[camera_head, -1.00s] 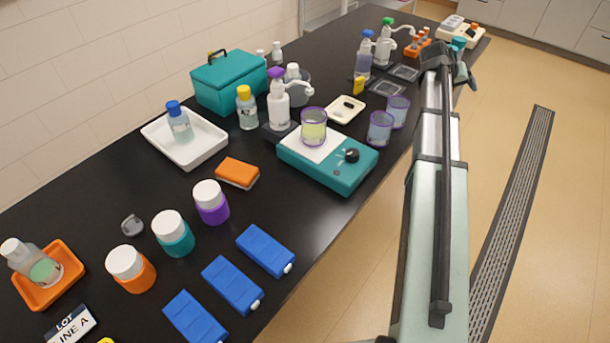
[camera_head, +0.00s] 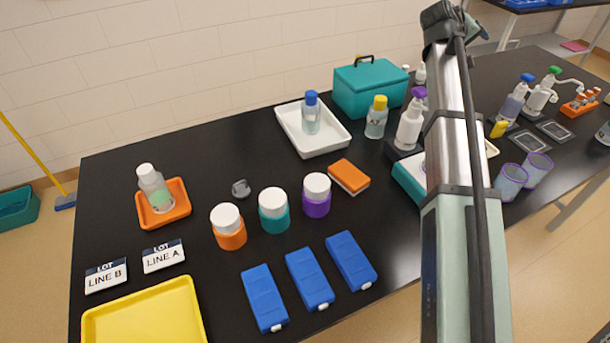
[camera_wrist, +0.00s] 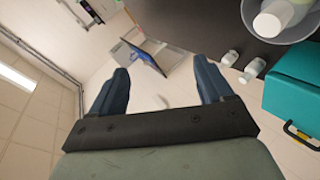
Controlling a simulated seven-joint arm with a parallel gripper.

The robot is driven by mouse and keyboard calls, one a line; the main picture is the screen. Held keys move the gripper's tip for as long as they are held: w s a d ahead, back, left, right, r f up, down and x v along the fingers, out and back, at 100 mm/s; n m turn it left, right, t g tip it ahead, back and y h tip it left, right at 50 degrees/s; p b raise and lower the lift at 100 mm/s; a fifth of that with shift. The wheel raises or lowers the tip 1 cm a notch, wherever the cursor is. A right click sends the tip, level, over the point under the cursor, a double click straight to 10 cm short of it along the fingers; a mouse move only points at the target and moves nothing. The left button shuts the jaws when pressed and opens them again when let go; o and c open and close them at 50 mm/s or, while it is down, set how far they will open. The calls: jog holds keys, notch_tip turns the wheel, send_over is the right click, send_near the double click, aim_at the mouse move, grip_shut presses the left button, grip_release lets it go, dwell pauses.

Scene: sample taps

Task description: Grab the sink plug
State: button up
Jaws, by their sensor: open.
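A small dark grey piece (camera_head: 240,188), which looks like the sink plug, lies on the black bench between the orange tray and the white-capped jars. It is not in the wrist view. My gripper (camera_wrist: 163,85) is open and empty in the wrist view, with its two dark blue fingers wide apart. In the head view my arm reaches up past the right half of the bench, and its end is at the top edge, far from the grey piece. The fingertips are not clear there.
An orange tray (camera_head: 183,209) with a bottle stands left of the grey piece. Jars with orange (camera_head: 230,237), teal (camera_head: 274,221) and purple (camera_head: 317,205) bodies stand close on its right. Blue cases (camera_head: 310,284) lie in front. The bench behind the piece is clear.

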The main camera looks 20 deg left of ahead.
jog(key=s+a+f+n+y, duration=0.1)
jog(key=s+a, duration=0.1)
jog(key=a, duration=0.5)
jog(key=s+a+f+n+y, duration=0.1)
jog(key=s+a, duration=0.2)
jog(key=a, duration=0.4)
jog(key=n+g+y, duration=0.5)
jog(key=n+g, duration=0.5)
send_over(244, 191)
jog(key=s, duration=0.1)
notch_tip(244, 191, down, 12)
jog(key=f, duration=0.1)
jog(key=shift+w+f, duration=0.2)
jog(key=shift+f, duration=2.9)
jog(key=shift+w+f, duration=0.2)
jog(key=shift+f, duration=2.9)
jog(key=c, duration=1.1)
